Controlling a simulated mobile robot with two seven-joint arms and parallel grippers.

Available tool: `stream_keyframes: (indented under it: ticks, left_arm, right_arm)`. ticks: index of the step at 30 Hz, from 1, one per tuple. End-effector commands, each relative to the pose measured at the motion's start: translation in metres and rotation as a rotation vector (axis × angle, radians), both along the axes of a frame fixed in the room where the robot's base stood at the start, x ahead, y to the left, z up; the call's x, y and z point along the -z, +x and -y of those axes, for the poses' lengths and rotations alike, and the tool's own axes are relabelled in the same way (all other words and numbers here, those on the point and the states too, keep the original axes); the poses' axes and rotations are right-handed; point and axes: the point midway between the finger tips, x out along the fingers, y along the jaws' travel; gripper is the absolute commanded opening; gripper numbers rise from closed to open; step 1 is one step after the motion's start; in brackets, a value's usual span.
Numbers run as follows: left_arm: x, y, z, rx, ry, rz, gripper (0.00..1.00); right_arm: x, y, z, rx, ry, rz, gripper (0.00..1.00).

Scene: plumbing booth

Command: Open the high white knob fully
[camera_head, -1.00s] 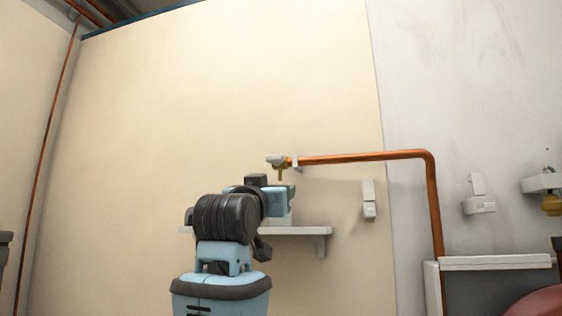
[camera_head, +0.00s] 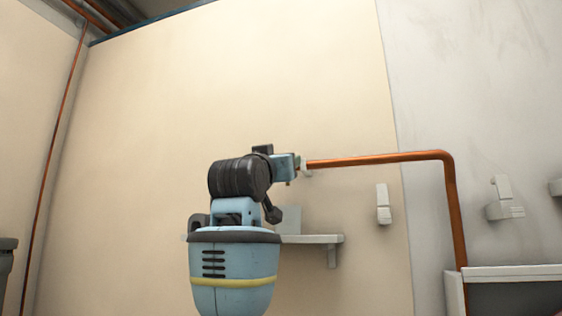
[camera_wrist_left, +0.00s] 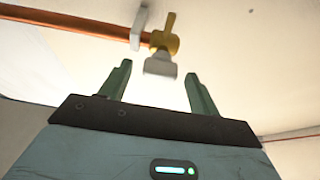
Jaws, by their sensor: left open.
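The white knob (camera_wrist_left: 160,66) sits on a brass valve (camera_wrist_left: 166,36) at the end of a copper pipe. In the left wrist view, it lies near and between the tips of my left gripper (camera_wrist_left: 157,72), whose two green fingers stand apart on either side. I see no finger clearly touching it. In the head view, my left gripper (camera_head: 294,166) is at the pipe's left end and hides the knob and most of the valve. My right gripper is not in view.
The copper pipe (camera_head: 380,158) runs right along the wall, then bends down. A white pipe clip (camera_wrist_left: 138,26) is beside the valve. A white shelf (camera_head: 318,239) is below my arm. A white fixture (camera_head: 383,205) is on the wall to the right.

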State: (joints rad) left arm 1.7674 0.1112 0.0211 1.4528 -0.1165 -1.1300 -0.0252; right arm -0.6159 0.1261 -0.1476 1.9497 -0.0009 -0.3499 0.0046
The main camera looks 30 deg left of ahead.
Motion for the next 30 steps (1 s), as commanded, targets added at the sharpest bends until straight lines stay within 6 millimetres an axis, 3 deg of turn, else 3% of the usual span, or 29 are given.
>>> stream_keyframes:
  ticks: [9, 20, 30]
  left_arm:
    - [-0.01, 0.021, -0.006, -0.001, 0.0, 0.0, 0.62]
    - [-0.01, 0.024, -0.006, -0.001, 0.0, 0.0, 0.62]
    - [-0.01, 0.024, -0.006, -0.001, 0.001, 0.0, 0.19]
  right_arm:
    - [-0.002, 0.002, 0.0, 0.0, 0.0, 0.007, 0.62]
    - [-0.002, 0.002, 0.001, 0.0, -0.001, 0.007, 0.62]
    - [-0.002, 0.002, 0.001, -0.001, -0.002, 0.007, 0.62]
